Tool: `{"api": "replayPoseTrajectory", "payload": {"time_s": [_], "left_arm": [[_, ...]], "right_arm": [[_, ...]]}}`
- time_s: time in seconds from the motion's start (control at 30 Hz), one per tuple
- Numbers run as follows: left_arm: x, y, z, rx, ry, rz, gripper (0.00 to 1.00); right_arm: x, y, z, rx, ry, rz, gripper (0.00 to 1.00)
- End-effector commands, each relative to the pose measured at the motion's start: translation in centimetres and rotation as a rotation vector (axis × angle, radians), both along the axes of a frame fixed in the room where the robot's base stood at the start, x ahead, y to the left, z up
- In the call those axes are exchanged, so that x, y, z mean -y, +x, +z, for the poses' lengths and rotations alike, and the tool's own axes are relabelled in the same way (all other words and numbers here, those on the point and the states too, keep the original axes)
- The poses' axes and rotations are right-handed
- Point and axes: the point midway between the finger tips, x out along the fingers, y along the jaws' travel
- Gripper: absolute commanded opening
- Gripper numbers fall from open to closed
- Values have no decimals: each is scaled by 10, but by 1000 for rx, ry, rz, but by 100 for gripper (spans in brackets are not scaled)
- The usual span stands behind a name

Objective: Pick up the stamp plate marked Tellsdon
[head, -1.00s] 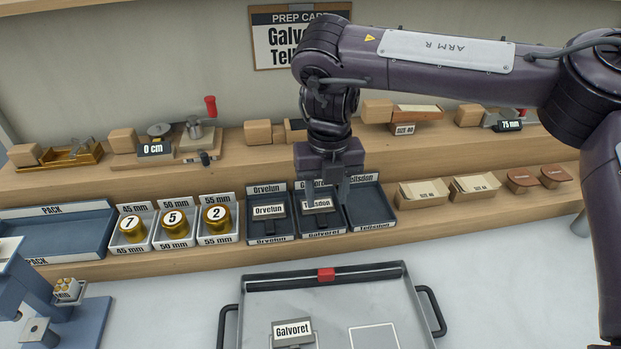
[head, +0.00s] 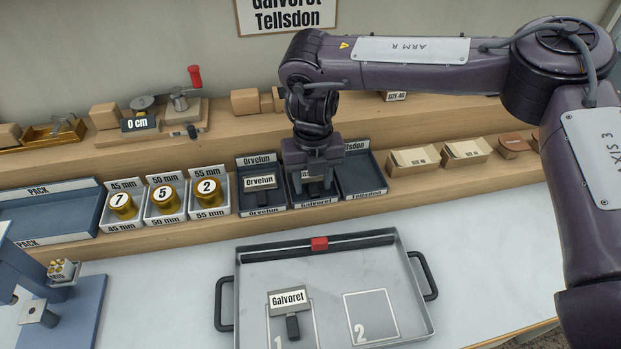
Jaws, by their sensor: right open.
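The stamp plate marked Tellsdon (head: 305,177) lies in the middle tray, whose front label reads Galvoret (head: 317,202). Only a small part of it shows now; its name was readable in the earlier view. My right gripper (head: 317,184) points down into this tray, open, with its fingers at the plate. I cannot tell whether they touch it. The tray labelled Tellsdon (head: 364,178), to the right, is empty. My left gripper is not in view.
An Orvelun plate (head: 260,182) sits in the tray to the left. A Galvoret plate (head: 288,300) stands on spot 1 of the handled metal tray (head: 335,268); spot 2 (head: 373,315) is bare. Cups with gold weights (head: 165,200) stand further left.

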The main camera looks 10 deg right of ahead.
Motion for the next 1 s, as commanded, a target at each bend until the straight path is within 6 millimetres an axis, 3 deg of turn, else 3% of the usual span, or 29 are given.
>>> {"api": "replayPoseTrajectory", "payload": {"time_s": [0.1,0.43,0.77,1.0], "left_arm": [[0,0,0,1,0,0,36],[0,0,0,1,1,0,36],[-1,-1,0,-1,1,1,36],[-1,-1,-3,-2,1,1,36]], "right_arm": [[0,0,0,0,0,0,41],[0,0,0,0,0,1,0],[0,0,2,1,1,0,0],[-1,1,20,4,2,1,0]]}}
